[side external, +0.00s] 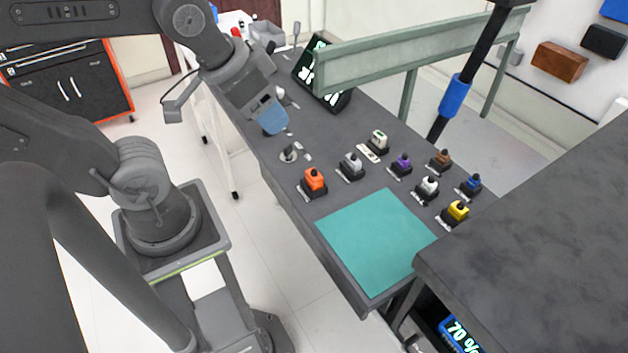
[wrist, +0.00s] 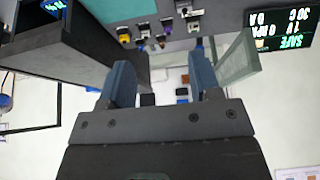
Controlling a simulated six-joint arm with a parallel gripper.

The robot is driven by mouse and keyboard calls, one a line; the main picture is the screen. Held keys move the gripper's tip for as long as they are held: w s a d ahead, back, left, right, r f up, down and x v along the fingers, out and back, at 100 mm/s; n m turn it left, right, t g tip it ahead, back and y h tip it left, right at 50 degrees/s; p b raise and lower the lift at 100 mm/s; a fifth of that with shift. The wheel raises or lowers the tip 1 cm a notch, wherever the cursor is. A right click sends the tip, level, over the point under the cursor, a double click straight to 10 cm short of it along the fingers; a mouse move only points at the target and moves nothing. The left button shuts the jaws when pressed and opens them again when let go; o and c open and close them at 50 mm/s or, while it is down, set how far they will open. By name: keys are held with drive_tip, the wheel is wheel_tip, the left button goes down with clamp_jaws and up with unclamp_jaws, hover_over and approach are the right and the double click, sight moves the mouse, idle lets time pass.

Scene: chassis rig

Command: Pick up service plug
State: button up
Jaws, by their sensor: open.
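My gripper (side external: 273,122) is above the bench's far-left part, apart from these parts. In the wrist view its blue fingers (wrist: 163,78) are spread, with nothing between them.
A teal mat (side external: 375,240) lies bare at the bench's near end. A lit display (side external: 322,75) stands behind my gripper. A small lever-like fitting (side external: 289,153) is near it. A dark raised block (side external: 530,230) bounds the right.

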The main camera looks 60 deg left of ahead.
drive_tip(key=w+a+f+m+g, duration=0.35)
drive_tip(key=w+m, duration=0.25)
drive_tip(key=m, duration=0.2)
drive_tip(key=m+g, duration=0.2)
drive_tip(key=m, duration=0.8)
hover_over(314, 170)
wheel_tip(314, 170, down, 9)
wheel_tip(314, 170, down, 13)
drive_tip(key=shift+f, duration=0.1)
drive_tip(key=shift+c, duration=0.2)
drive_tip(key=c, duration=1)
drive_tip(key=shift+r, duration=0.2)
